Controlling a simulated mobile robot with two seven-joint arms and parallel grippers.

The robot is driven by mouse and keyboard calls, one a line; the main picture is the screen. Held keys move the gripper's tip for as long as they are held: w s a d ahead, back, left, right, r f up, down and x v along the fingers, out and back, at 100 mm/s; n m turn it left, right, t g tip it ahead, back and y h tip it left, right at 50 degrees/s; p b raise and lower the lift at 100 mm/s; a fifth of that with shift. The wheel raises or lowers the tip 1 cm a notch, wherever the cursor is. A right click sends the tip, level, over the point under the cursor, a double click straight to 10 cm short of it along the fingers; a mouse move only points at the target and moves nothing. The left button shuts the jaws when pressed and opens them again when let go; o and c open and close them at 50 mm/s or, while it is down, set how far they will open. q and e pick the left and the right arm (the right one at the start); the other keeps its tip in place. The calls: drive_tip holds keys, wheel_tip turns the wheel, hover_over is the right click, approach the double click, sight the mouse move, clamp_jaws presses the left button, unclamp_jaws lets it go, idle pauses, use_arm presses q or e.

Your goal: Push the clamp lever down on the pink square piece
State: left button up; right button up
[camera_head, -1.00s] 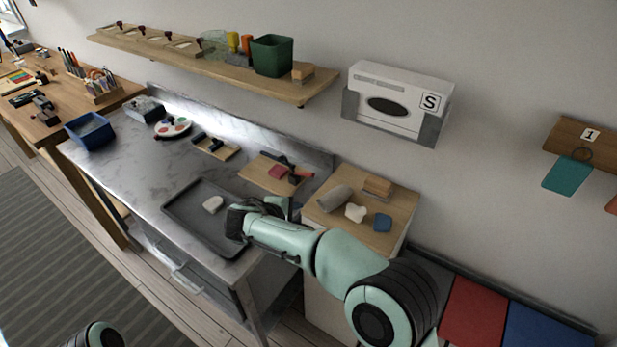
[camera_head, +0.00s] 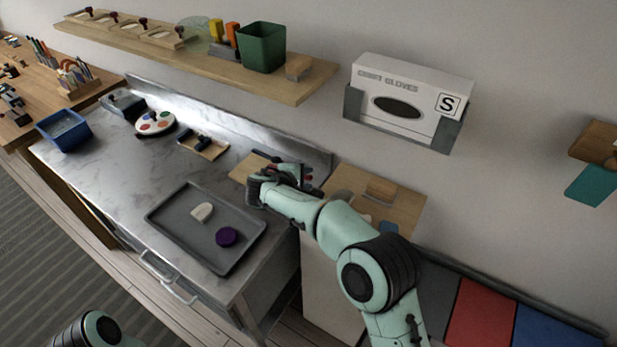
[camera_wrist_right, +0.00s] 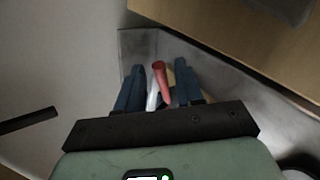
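My right gripper (camera_head: 262,187) is over the small wooden board (camera_head: 243,168) at the right end of the metal bench. It covers the pink square piece and most of the clamp in the head view. The dark bar of the clamp (camera_head: 266,156) shows behind the gripper. In the right wrist view, the red clamp lever (camera_wrist_right: 160,72) lies in the gap between the two blue fingers of the right gripper (camera_wrist_right: 158,85). The fingers stand apart, and contact with the lever cannot be told. My left gripper is out of view.
A grey tray (camera_head: 163,226) on the bench holds a white piece (camera_head: 202,212) and a purple disc (camera_head: 227,236). A wooden side cabinet (camera_head: 400,205) stands to the right. Above are a wall shelf (camera_head: 190,62) and a glove box (camera_head: 405,98).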

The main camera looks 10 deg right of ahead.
drive_tip(key=shift+x, duration=1.3)
clamp_jaws()
